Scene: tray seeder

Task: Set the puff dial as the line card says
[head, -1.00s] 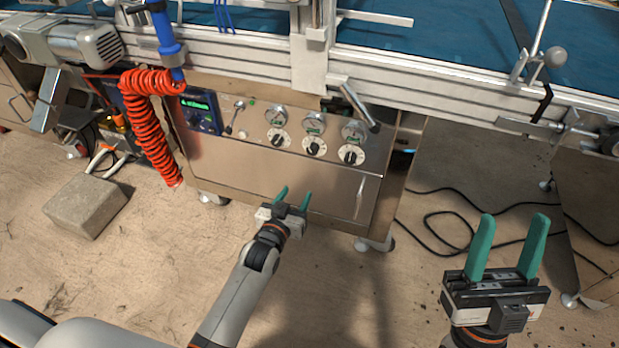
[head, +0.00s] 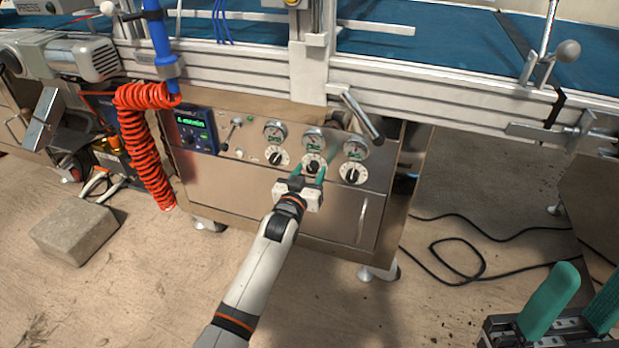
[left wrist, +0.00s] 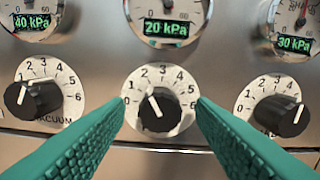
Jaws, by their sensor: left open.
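Three dials with white faces sit in a row on a steel panel. The middle dial (head: 313,167) also shows in the left wrist view (left wrist: 158,112); its black knob points up and slightly left, near 2. The gauge (left wrist: 168,22) above it reads 20 kPa. My left gripper (head: 309,172) is open, its green fingers on either side of this dial, apart from the knob. The left dial (left wrist: 30,98) has VACUUM under it; the right dial (left wrist: 280,108) stands beyond the right finger. The middle dial's label is unreadable. My right gripper (head: 588,288) is open, low at the right.
A lever (head: 230,132) and a blue display box (head: 195,130) are left of the dials. A metal handle (head: 360,115) slants above the right dial. A coiled red hose (head: 145,140) hangs at the left. A concrete block (head: 75,232) and black cable (head: 470,262) lie on the floor.

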